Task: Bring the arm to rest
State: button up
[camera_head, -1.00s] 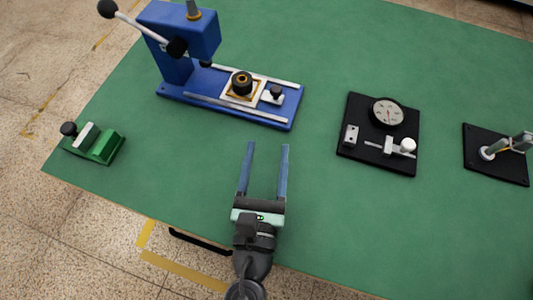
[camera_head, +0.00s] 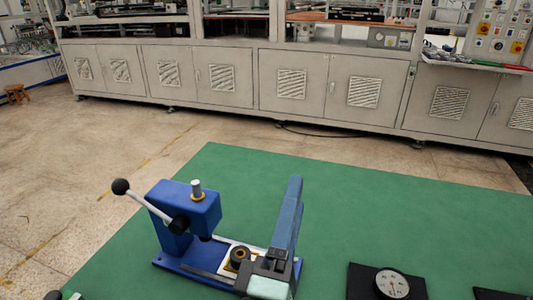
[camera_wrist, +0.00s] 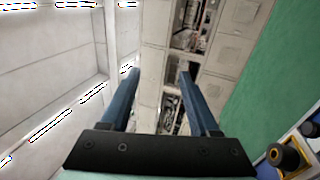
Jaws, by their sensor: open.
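My gripper (camera_head: 293,190) is raised over the green table (camera_head: 400,215), with its blue fingers pointing up in the head view. In the wrist view my gripper (camera_wrist: 160,75) has its two fingers apart, with nothing between them but the cabinets behind. It is open and empty. In the head view it overlaps the right part of the blue press (camera_head: 188,210), hiding part of its base. I cannot tell the exact gap between them.
A dial gauge (camera_head: 391,284) on a black plate sits right of the press. The press lever's black knob (camera_head: 120,186) sticks out left. Grey cabinets (camera_head: 290,80) stand beyond an open floor. The table's back right is clear.

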jog(key=s+a+r+m+t+y+p, duration=0.1)
jog(key=r+m+p, duration=0.4)
jog(key=r, duration=1)
jog(key=s+a+r+m+t+y+p, duration=0.1)
jog(key=s+r+m+t+y+p, duration=0.2)
jog(key=r, duration=1.3)
jog(key=s+a+r+m+t+y+p, duration=0.1)
jog(key=r+m+p, duration=0.6)
jog(key=r, duration=0.8)
jog(key=s+t+y+p, duration=0.1)
jog(key=s+p, duration=0.1)
jog(key=shift+a+r+p, duration=0.15)
jog(key=shift+a+p, duration=0.15)
jog(key=shift+p, duration=0.05)
jog(key=shift+s, duration=0.1)
jog(key=shift+c, duration=0.9)
jog(key=shift+s, duration=0.1)
